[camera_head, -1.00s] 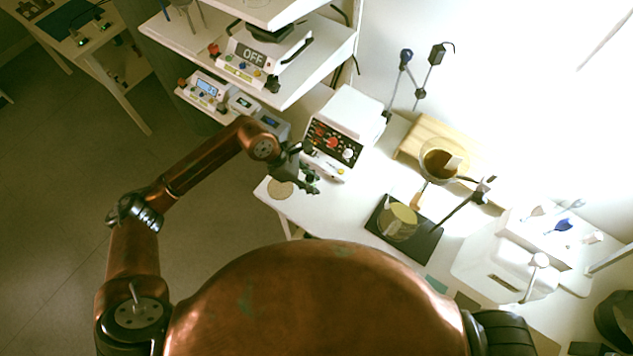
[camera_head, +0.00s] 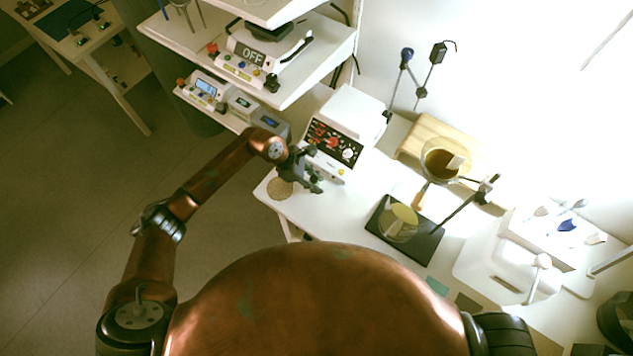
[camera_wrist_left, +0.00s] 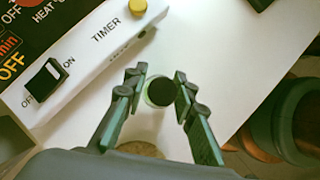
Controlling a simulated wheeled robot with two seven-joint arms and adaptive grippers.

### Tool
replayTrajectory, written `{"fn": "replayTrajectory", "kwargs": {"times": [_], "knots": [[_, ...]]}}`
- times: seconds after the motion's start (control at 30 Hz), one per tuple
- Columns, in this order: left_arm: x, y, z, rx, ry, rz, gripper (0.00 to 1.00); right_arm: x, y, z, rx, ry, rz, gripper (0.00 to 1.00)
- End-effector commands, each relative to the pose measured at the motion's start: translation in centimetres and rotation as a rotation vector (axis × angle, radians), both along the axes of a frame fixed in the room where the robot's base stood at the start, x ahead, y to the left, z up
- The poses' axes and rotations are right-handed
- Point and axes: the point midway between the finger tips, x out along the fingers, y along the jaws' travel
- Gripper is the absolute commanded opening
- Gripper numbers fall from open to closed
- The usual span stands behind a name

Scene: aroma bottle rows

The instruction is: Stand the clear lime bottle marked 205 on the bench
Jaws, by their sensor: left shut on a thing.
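My left gripper (camera_head: 317,182) is over the left end of the white bench (camera_head: 358,196), just in front of the heater box. In the left wrist view its fingers (camera_wrist_left: 160,86) are shut on a small bottle (camera_wrist_left: 159,93), seen from above. The bottle shows a round black cap and a thin pale greenish rim of clear body. Its mark is not readable, and I cannot tell whether its base touches the bench. In the head view the gripper hides most of the bottle. My right gripper is not in view.
The white heater box (camera_head: 347,117) with a timer panel stands close behind the gripper. A round cork mat (camera_head: 280,188) lies at the bench's left corner. A black stand base (camera_head: 420,241) with a glass vessel is to the right. Shelves (camera_head: 290,88) rise at the back left.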

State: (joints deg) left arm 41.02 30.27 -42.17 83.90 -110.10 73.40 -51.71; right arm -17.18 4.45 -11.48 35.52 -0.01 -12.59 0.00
Motion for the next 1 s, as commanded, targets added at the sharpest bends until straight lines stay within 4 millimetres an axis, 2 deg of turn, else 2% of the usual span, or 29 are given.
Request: {"fn": "replayTrajectory", "kwargs": {"times": [0.07,0.1,0.33,0.6,0.73,0.87,1.0], "knots": [[0.0,0.0,-0.3,0.000,0.000,0.000,0.00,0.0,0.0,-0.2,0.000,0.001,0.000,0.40],[0.0,0.0,-0.4,0.001,0.000,0.000,0.25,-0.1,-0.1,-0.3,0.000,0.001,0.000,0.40],[0.0,0.0,-0.2,0.001,0.000,0.000,0.41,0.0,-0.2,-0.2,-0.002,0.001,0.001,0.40],[0.0,0.0,-0.2,0.000,0.000,0.000,0.42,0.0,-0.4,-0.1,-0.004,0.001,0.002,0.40],[0.1,0.2,0.5,0.000,-0.002,0.001,0.42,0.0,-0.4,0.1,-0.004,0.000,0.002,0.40],[0.2,1.3,2.2,0.002,-0.005,-0.001,0.42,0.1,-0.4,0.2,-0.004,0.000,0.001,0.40],[0.2,2.8,4.8,0.003,-0.005,0.000,0.42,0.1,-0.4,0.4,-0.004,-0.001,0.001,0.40]]}}
